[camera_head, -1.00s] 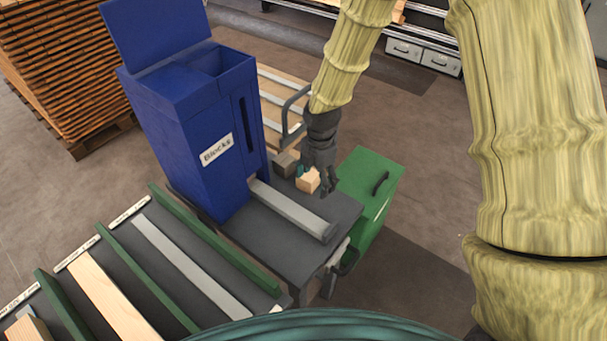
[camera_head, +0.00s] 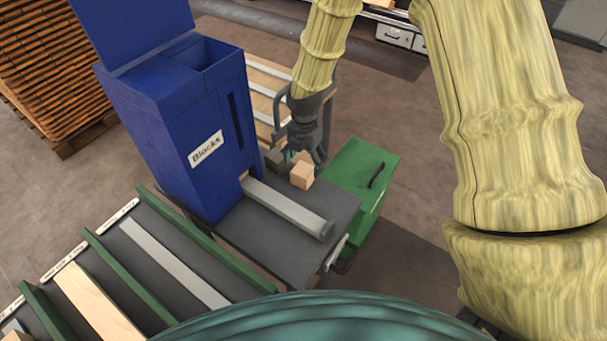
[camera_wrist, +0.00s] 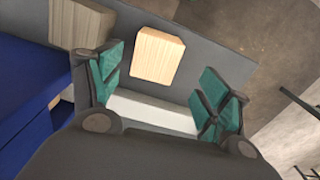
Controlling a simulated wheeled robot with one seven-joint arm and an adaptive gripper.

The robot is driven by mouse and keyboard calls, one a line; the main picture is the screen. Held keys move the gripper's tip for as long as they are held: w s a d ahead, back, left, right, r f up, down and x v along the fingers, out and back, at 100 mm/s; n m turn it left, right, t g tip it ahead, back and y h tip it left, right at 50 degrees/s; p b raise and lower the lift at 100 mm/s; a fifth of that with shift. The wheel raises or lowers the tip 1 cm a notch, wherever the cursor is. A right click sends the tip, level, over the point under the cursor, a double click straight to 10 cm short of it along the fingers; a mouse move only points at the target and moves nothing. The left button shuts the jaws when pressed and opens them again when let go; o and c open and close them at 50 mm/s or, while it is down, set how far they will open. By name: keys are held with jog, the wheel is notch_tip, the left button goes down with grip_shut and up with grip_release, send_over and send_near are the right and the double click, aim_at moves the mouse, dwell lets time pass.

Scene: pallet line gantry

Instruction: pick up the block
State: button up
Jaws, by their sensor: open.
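A pale wooden block (camera_head: 302,175) sits on the dark grey table top, between the blue box and the green case. In the wrist view the block (camera_wrist: 158,55) shows its top face, just beyond and between the finger tips. My gripper (camera_head: 308,153) is above and behind the block in the head view, pointing down. In the wrist view my gripper (camera_wrist: 163,74) has its teal-padded fingers spread wide with nothing held. I see no contact with the block.
The blue box (camera_head: 180,125) labelled "Blocks", with an open top, stands close left. A second, browner block (camera_head: 275,158) lies beside it; it also shows in the wrist view (camera_wrist: 80,25). A grey rail (camera_head: 288,208) crosses the table in front. The green case (camera_head: 352,172) stands right.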

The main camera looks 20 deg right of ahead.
aim_at(303, 170)
jog(key=shift+w+f+p, duration=0.2)
jog(key=shift+f+p, duration=0.2)
jog(key=shift+f, duration=0.3)
jog(key=shift+w+f+p, duration=0.15)
jog(key=shift+f+p, duration=0.25)
jog(key=shift+f, duration=0.25)
jog(key=shift+a+f+p, duration=0.1)
jog(key=shift+f+p, duration=0.3)
jog(key=shift+f, duration=0.95)
jog(key=c, duration=1.1)
